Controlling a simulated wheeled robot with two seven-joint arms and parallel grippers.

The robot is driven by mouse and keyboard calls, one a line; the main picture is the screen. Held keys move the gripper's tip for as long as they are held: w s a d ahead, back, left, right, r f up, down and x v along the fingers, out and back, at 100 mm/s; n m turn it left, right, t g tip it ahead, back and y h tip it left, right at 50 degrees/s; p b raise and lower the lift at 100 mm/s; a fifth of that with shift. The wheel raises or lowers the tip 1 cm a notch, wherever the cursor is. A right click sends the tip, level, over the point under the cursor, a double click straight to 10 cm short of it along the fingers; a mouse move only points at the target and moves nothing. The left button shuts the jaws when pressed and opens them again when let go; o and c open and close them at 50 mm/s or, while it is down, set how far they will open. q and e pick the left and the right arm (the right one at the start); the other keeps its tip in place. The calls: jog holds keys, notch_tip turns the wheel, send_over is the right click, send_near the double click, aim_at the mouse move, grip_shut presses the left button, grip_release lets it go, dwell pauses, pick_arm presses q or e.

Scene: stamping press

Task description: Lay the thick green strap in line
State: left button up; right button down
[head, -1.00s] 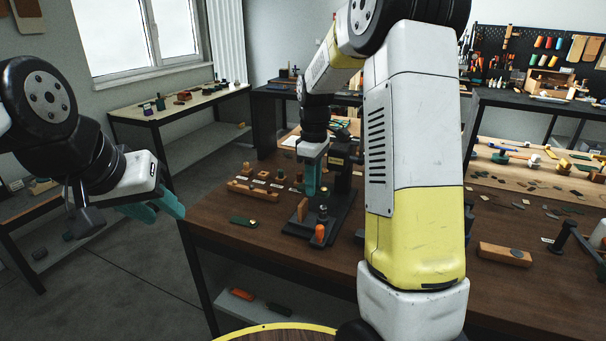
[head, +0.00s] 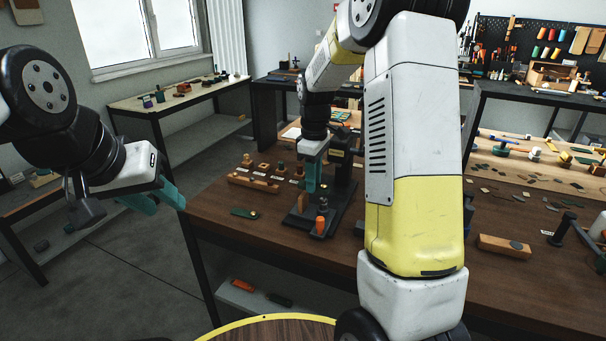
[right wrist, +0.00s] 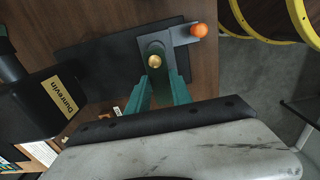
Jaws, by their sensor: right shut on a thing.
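The green strap (head: 244,213), a short flat piece, lies on the brown workbench left of the press base (head: 335,222). My right gripper (head: 312,188) points down over that base. In the right wrist view its teal fingers (right wrist: 158,82) close around a small brass-topped post (right wrist: 156,61) on a grey bracket. The exact contact is hard to see. My left gripper (head: 160,203) is off the bench's left edge, fingers apart and empty, well away from the strap.
An orange knob (head: 320,225) stands at the front of the press base. A wooden rack (head: 253,183) with several small pieces sits behind the strap. A wooden block (head: 504,246) lies at right. The bench between strap and front edge is clear.

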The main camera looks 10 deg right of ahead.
jog(key=shift+f, duration=1.25)
jog(key=c, duration=1.1)
grip_release()
jog(key=shift+o, duration=0.2)
jog(key=shift+c, duration=0.9)
jog(key=shift+r, duration=3.5)
jog(key=shift+s+r, duration=0.1)
jog(key=s+a+r+m+t+y, duration=0.1)
jog(key=s+r+m+t, duration=0.2)
jog(key=s, duration=0.9)
jog(key=s+a+r+m+t+y, duration=0.1)
jog(key=s+r+m+t, duration=0.2)
jog(key=s, duration=0.9)
notch_tip(320, 180, up, 3)
jog(key=m, duration=0.4)
jog(key=shift+r+m, duration=0.15)
jog(key=shift+m, duration=0.15)
